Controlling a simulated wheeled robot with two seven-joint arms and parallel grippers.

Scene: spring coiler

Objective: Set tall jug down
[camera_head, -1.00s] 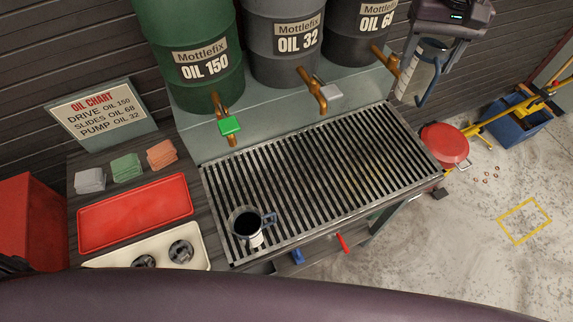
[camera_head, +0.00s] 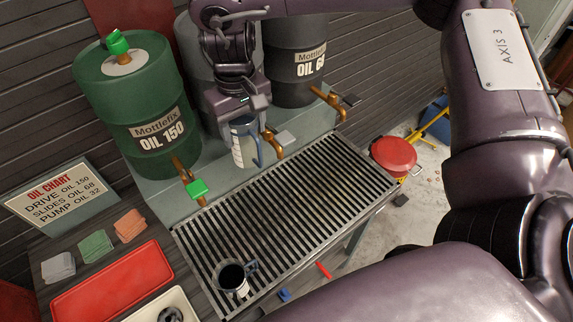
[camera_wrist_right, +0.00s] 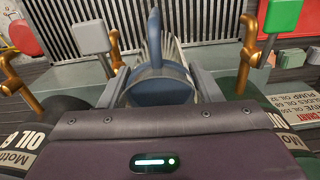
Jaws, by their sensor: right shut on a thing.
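The tall jug (camera_head: 244,152), pale with a blue-grey handle, hangs upright or nearly so in my right gripper (camera_head: 240,118). In the head view it appears in front of the grey middle drum, left of that drum's tap and above the back of the drip grate (camera_head: 325,185). In the right wrist view the gripper (camera_wrist_right: 160,88) is shut on the jug (camera_wrist_right: 162,72), with a grey finger on each side. The jug's base appears clear of the grate, but the gap is hard to judge. My left gripper is not in view.
A shorter jug (camera_head: 232,280) with dark contents stands at the grate's near left end. Brass taps with a green handle (camera_head: 197,189) and a grey handle (camera_head: 284,138) stick out over the grate's back edge. The grate's middle and right are clear. A red tray (camera_head: 110,285) lies at left.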

